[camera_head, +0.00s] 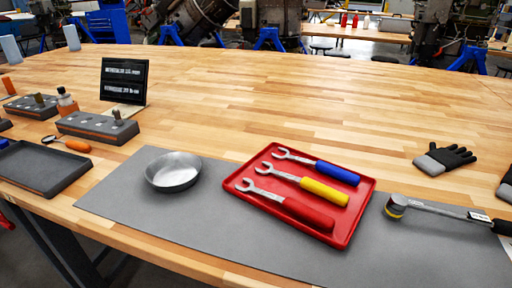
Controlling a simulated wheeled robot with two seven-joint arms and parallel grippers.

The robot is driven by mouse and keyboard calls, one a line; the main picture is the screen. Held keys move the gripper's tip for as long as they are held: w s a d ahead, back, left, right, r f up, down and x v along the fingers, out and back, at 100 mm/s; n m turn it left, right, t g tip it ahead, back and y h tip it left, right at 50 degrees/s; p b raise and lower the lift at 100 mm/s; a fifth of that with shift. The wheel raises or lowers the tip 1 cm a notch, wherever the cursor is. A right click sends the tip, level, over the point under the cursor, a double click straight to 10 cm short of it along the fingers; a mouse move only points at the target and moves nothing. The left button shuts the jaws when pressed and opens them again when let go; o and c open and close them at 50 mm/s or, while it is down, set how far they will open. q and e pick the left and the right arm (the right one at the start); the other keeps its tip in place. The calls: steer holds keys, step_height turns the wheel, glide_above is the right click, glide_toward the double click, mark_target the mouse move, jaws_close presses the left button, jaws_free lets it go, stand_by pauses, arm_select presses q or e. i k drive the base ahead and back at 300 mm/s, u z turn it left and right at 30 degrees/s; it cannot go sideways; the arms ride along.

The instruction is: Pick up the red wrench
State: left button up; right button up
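The red wrench (285,205) lies in a red tray (355,212), nearest the tray's front edge. Its silver open jaw points left and its red handle points right. A yellow-handled wrench (308,184) lies behind it, and a blue-handled wrench (322,168) lies behind that. The three lie roughly side by side, with small gaps between them. The tray rests on a grey mat on the wooden table. Neither of my grippers shows in the head view.
A metal bowl (173,172) stands on the grey mat (150,205) left of the tray. A dark tray (40,168), grey blocks and a small sign (124,81) stand at left. The table's middle back is clear.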

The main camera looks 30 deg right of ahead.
mark_target(324, 222)
steer(key=z, duration=1.55)
steer(key=i, duration=0.15)
steer(key=u, duration=0.55)
